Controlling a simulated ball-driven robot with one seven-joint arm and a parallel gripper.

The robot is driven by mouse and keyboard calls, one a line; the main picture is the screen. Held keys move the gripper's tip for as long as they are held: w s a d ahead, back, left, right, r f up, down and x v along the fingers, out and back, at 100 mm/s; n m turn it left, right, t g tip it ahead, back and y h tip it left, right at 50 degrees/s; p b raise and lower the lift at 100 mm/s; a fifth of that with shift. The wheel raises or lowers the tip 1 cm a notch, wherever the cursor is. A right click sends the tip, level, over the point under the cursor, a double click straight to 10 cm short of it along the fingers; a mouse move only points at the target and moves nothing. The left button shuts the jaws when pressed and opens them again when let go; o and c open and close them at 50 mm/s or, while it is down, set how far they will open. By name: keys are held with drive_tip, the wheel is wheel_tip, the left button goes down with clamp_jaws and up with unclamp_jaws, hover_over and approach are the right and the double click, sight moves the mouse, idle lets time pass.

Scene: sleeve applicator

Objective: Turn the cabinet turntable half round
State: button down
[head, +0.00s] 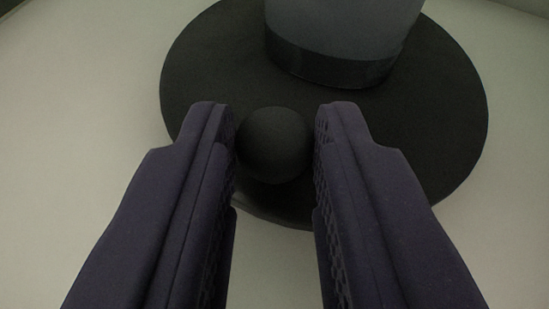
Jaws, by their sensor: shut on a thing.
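The turntable (440,130) is a dark, flat round disc lying on a pale surface. A round dark knob (274,146) sits near its front edge. My gripper (274,125) comes in from the bottom of the head view, with one purple finger on each side of the knob. The fingers are closed on the knob, their ridged inner pads facing it.
A grey-blue cylinder (340,25) with a dark band round its base stands on the disc behind the knob; its top is out of view. The pale surface (80,120) around the disc is clear.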

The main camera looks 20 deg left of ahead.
drive_tip(key=shift+d, duration=0.2)
drive_tip(key=shift+w+d+n+g+y+p, duration=0.1)
drive_tip(key=shift+d+n+g+y+p, duration=0.35)
drive_tip(key=shift+n+y, duration=0.3)
drive_tip(key=shift+w+d+n+g+y+p, duration=0.15)
drive_tip(key=shift+d+n+g+y, duration=0.1)
drive_tip(key=shift+d+n+y, duration=0.4)
drive_tip(key=shift+w+d+n+g+y, duration=0.2)
drive_tip(key=shift+d+n+g+y, duration=0.35)
drive_tip(key=shift+n+y, duration=0.25)
drive_tip(key=shift+w+d+n+g+y, duration=0.2)
drive_tip(key=shift+d+n+g+y, duration=0.35)
drive_tip(key=shift+n+y, duration=0.25)
drive_tip(key=c, duration=0.9)
unclamp_jaws()
drive_tip(key=shift+w, duration=0.1)
drive_tip(key=shift+c, duration=0.2)
drive_tip(key=shift+p, duration=0.3)
drive_tip(key=p+v, duration=0.2)
drive_tip(key=v, duration=0.5)
drive_tip(key=shift+d+r+p, duration=0.15)
drive_tip(key=shift+r+p, duration=0.1)
drive_tip(key=shift+p, duration=0.05)
drive_tip(key=shift+s+d, duration=0.2)
